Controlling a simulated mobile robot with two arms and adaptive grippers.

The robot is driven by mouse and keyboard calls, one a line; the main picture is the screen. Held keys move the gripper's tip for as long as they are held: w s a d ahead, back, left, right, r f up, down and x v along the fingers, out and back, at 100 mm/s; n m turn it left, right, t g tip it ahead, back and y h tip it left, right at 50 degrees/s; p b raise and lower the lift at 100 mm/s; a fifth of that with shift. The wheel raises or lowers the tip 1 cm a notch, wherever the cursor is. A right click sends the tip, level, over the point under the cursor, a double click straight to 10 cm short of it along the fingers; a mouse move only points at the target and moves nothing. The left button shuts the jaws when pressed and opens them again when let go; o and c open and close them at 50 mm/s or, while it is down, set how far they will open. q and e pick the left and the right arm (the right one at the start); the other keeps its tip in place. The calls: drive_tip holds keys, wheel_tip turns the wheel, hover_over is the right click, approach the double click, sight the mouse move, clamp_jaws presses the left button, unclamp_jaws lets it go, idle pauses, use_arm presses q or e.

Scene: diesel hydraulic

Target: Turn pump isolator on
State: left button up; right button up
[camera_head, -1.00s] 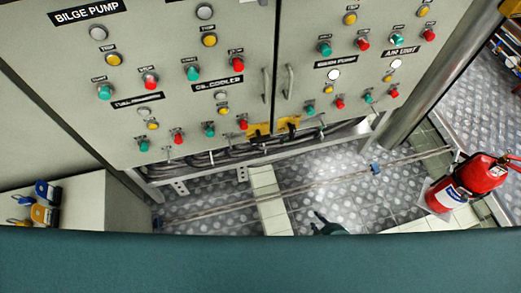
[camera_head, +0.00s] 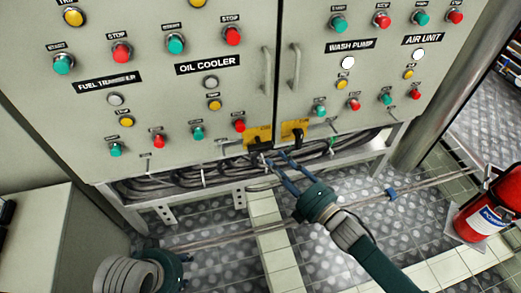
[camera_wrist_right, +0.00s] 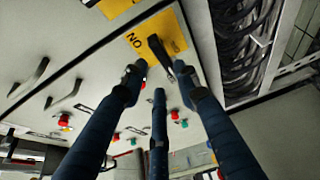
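Two yellow plates with black isolator levers sit at the bottom edge of the grey cabinet in the head view: a left isolator (camera_head: 257,135) and a right isolator (camera_head: 295,130). I cannot read which is the pump isolator. My right gripper (camera_head: 275,160) has its blue fingers spread just below and in front of them. In the right wrist view, a yellow plate reading "ON" upside down and a black lever (camera_wrist_right: 158,48) are just beyond the open fingertips (camera_wrist_right: 160,74); contact is unclear.
The cabinet front has several green and red buttons, lamps and two door handles (camera_head: 293,68). Cables (camera_head: 180,183) run below it. A red fire extinguisher (camera_head: 488,215) stands at right and a grey box (camera_head: 35,235) at left. The metal floor between is mostly clear.

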sight(263, 149)
drive_tip(key=b+x, duration=0.1)
drive_tip(key=x, duration=0.8)
drive_tip(key=shift+w+b, duration=0.1)
drive_tip(key=shift+b, duration=0.2)
clamp_jaws()
